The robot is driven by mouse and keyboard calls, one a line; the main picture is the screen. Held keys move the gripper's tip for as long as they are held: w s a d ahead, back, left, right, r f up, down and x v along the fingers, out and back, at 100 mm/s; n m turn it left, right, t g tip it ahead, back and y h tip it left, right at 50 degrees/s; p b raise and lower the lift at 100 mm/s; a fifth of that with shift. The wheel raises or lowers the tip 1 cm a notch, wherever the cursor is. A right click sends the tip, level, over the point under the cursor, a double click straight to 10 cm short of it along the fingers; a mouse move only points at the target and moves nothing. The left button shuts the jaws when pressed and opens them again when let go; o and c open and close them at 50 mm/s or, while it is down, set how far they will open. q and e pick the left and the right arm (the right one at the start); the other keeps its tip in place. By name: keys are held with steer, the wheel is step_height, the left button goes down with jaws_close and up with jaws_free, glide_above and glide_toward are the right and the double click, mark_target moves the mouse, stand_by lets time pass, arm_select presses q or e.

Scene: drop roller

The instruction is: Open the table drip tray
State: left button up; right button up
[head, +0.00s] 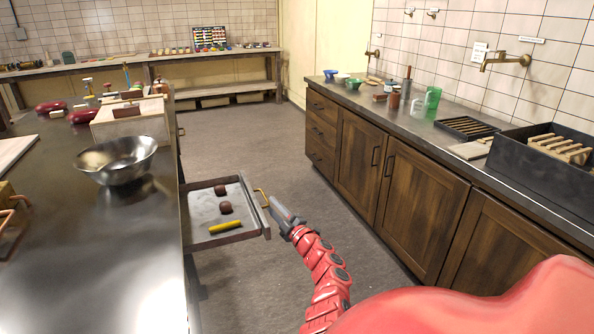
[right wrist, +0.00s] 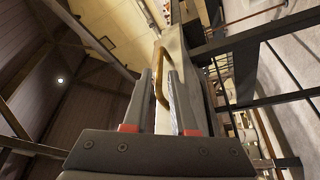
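The table drip tray (head: 205,200) is a shallow grey tray pulled out from the side of the metal-topped table (head: 75,245) on the left. Its front (head: 254,208) carries a brass handle (head: 261,198), which also shows in the right wrist view (right wrist: 159,78). My right gripper (head: 277,205) is at the tray's front, close to the handle. In the right wrist view its fingers (right wrist: 167,100) are apart, with the lower part of the handle showing between them. Whether they touch it I cannot tell. My left gripper is not in view.
Two dark red pieces (head: 221,190) and a yellow piece (head: 226,227) lie in the tray. A steel bowl (head: 117,160) stands on the table above it. Wooden cabinets (head: 400,200) line the right side. Grey floor (head: 235,135) between them is clear.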

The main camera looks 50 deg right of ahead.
steer(key=v, duration=1.3)
steer(key=shift+p, duration=0.4)
steer(key=shift+w, duration=0.1)
